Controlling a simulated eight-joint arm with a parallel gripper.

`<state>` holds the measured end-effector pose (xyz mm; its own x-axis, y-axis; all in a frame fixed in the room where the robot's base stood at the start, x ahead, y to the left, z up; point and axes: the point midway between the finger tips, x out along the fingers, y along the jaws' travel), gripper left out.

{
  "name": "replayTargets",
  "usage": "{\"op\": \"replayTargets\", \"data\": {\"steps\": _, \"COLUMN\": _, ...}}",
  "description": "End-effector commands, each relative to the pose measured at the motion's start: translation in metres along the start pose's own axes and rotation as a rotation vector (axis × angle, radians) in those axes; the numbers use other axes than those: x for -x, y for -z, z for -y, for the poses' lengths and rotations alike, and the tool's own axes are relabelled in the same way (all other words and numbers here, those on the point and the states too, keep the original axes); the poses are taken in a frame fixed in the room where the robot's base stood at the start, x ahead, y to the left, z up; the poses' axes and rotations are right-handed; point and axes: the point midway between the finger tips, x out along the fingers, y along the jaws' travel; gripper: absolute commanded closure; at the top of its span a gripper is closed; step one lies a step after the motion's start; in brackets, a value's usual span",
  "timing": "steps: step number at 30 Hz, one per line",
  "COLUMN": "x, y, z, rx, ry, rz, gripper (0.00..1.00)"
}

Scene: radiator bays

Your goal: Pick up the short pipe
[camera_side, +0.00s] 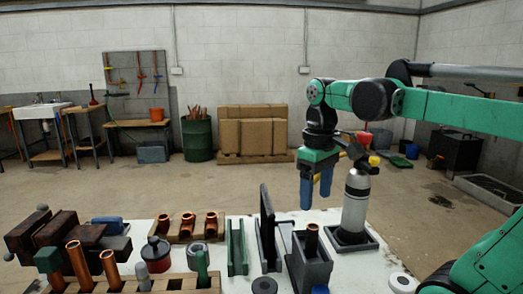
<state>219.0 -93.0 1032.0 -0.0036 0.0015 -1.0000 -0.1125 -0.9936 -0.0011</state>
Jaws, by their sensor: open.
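My gripper (316,194) has blue fingers pointing down and hangs open and empty above the back of the white table, left of a grey gas cylinder. Copper pipes stand upright in a wooden rack (178,286) at the front left: a taller pipe (78,264) and a shorter one (110,268). Another copper pipe (312,238) stands in a dark grey block (313,272), with only its top showing. I cannot tell for certain which one is the short pipe. The gripper is apart from all of them.
The gas cylinder (355,203) with a yellow knob stands close right of my gripper. A dark upright plate (267,222) and a green channel (237,250) stand left of the grey block. Copper fittings (188,224) sit on a wooden holder; a red-and-black can (156,255) is in front.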

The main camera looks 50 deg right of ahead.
Motion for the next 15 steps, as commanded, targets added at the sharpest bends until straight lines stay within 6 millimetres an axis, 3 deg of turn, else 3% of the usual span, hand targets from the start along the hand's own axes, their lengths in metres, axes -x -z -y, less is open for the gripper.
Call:
{"op": "replayTargets", "data": {"steps": 3, "x": -0.018, "y": 0.001, "z": 0.0, "rx": 0.0, "ry": -0.001, "rz": -0.002, "gripper": 0.35}}
{"op": "replayTargets", "data": {"steps": 15, "x": -0.055, "y": 0.0, "z": 0.001, "rx": 0.001, "ry": 0.0, "rz": -0.004, "gripper": 0.35}}
